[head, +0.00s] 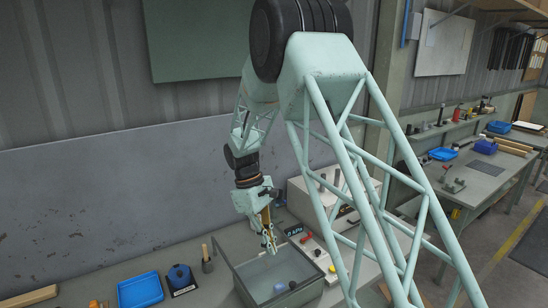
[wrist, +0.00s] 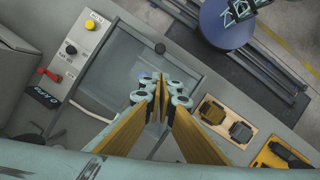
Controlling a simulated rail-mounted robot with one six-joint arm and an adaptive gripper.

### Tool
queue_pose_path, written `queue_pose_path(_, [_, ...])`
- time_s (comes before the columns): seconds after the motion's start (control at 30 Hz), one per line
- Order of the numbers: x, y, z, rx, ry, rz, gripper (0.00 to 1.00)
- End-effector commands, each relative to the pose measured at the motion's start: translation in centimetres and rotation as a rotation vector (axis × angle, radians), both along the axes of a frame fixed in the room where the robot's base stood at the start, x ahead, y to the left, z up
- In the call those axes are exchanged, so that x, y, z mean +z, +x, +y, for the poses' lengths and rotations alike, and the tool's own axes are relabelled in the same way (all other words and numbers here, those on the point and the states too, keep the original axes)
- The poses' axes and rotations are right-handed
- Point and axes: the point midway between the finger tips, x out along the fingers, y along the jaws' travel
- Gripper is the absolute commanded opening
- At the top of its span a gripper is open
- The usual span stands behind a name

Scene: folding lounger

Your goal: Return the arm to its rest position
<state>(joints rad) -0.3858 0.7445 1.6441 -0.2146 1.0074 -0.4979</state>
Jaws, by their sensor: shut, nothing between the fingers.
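My gripper (head: 270,247) hangs at the end of my pale green lattice arm, pointing down over a grey-framed, clear-topped box (head: 238,283) on the bench. In the wrist view my gripper (wrist: 162,88) shows its two yellow-sided fingers with the tips together and nothing between them. The box also shows in the wrist view (wrist: 120,62), beyond the fingertips. The fingertips appear above it; the exact gap cannot be told. My arm reaches down from the upper middle of the head view. No folding lounger can be made out.
A blue tray (head: 140,291) and a blue object (head: 180,276) stand left of the box. A pale cabinet (head: 330,190) stands behind it. A panel with a yellow button (wrist: 71,50) and a red-handled lever (wrist: 48,74) lies beside the box. A wall rises behind the bench.

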Motion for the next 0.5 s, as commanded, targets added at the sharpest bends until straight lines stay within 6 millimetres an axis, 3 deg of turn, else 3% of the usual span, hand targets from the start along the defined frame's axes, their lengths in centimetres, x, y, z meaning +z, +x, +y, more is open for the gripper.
queue_pose_path(0.5, [6.3,-2.6,-3.7,-0.109,0.033,-0.069,0.0])
